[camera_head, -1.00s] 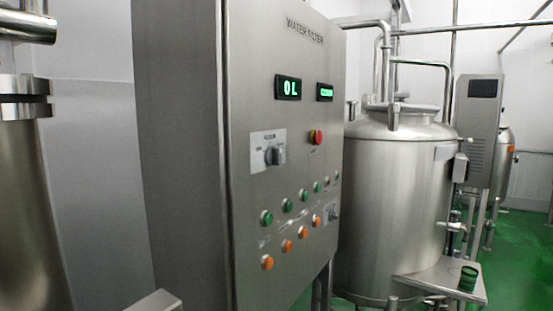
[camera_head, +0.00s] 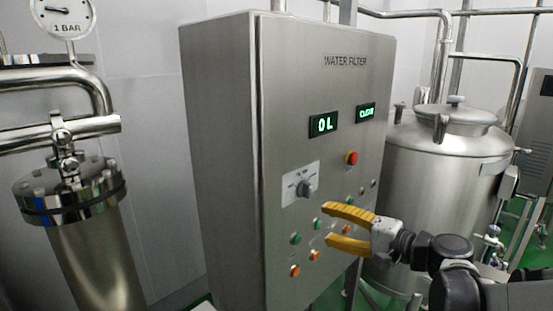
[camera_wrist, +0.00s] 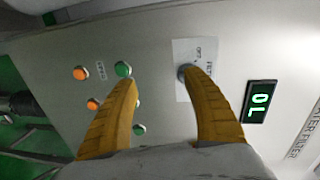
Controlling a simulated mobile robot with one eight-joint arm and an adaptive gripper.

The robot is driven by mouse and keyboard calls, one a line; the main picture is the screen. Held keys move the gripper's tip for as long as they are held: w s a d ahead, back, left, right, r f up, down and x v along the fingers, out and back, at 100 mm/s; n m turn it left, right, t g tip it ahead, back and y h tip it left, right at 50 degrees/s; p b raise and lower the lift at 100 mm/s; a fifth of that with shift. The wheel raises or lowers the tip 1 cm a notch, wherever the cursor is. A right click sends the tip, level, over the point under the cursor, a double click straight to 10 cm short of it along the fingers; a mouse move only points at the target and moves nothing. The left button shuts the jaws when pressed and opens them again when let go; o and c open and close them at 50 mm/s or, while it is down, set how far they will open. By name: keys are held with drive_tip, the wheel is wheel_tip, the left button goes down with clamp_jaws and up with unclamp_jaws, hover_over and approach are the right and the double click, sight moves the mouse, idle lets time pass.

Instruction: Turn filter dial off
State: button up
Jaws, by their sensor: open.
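The filter dial (camera_head: 304,188) is a dark knob on a pale label plate on the front of the steel WATER FILTER cabinet (camera_head: 222,150). My gripper (camera_head: 326,222) has yellow fingers, open and empty, in front of the panel, below and right of the dial in the head view. In the wrist view the dial (camera_wrist: 184,72) shows at the tip of the right finger, which partly covers it. The label plate (camera_wrist: 184,92) shows the word OFF. Whether the finger touches the dial I cannot tell.
A red button (camera_head: 351,158) is above right of the dial, and green and orange buttons (camera_head: 295,238) are below it. Displays (camera_head: 323,124) read 0 L and another word. A steel tank (camera_head: 440,170) stands right; a pipe and 1 BAR gauge (camera_head: 63,14) are left.

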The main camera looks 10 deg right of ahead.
sight(310, 192)
wheel_tip(310, 192, up, 4)
drive_tip(key=w+d+t+p, duration=0.1)
drive_tip(key=w+d+t, duration=0.1)
drive_tip(key=d, duration=0.1)
drive_tip(key=shift+m+y, duration=0.4)
drive_tip(key=x, duration=1)
drive_tip(key=shift+s+a+f, duration=0.1)
drive_tip(key=shift+a, duration=0.3)
drive_tip(key=c, duration=1.2)
